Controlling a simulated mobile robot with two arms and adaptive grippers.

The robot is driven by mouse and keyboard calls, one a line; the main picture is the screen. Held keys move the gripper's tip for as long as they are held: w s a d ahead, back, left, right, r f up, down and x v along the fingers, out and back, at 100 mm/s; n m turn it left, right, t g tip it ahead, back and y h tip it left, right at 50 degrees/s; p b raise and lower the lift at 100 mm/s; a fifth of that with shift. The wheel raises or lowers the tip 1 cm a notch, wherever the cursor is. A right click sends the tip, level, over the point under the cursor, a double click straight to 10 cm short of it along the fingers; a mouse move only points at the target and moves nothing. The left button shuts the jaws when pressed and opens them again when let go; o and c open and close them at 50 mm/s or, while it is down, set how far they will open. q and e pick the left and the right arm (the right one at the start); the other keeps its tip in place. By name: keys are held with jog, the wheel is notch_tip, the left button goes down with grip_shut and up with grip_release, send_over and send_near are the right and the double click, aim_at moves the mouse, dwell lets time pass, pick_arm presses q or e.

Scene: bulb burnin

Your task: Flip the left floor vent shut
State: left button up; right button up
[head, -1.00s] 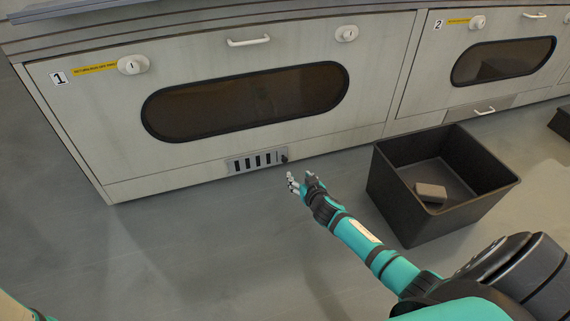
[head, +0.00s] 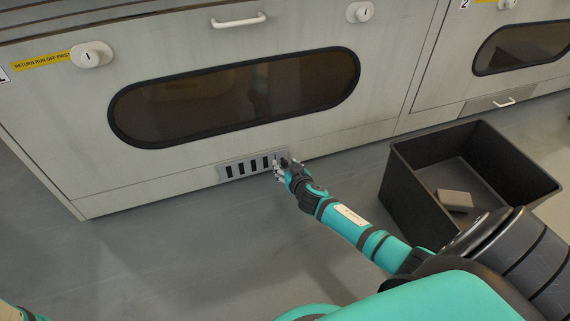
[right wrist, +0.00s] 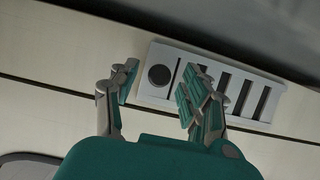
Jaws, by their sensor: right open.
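The left floor vent (head: 224,174) is a light grey plate with several dark upright slots, low on the front of cabinet 1. The slots show dark, so it looks open. In the right wrist view the vent plate (right wrist: 150,92) has a round dark knob (right wrist: 159,75) at one end, beside the slots. My right gripper (head: 280,168) is at the vent's right end in the head view and hides part of that end. In the right wrist view its open fingers (right wrist: 160,86) lie on either side of the knob; contact cannot be told. My left gripper is out of view.
A black open bin (head: 412,190) with a grey block (head: 455,201) inside stands on the floor to the right of my right forearm. Cabinet 1 (head: 330,138) has a dark oval window (head: 235,97) above the vent. The floor (head: 180,250) in front is clear.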

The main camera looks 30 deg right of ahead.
grip_shut()
dwell(0.3)
jog(key=shift+s+d+r+p, duration=0.1)
jog(key=shift+s+d+p, duration=0.1)
jog(key=shift+d, duration=0.25)
jog(key=shift+s+d+r+p, duration=0.1)
jog(key=shift+d+p, duration=0.1)
jog(key=shift+d, duration=0.25)
jog(key=shift+d+f, duration=0.1)
jog(key=shift+d, duration=0.3)
grip_release()
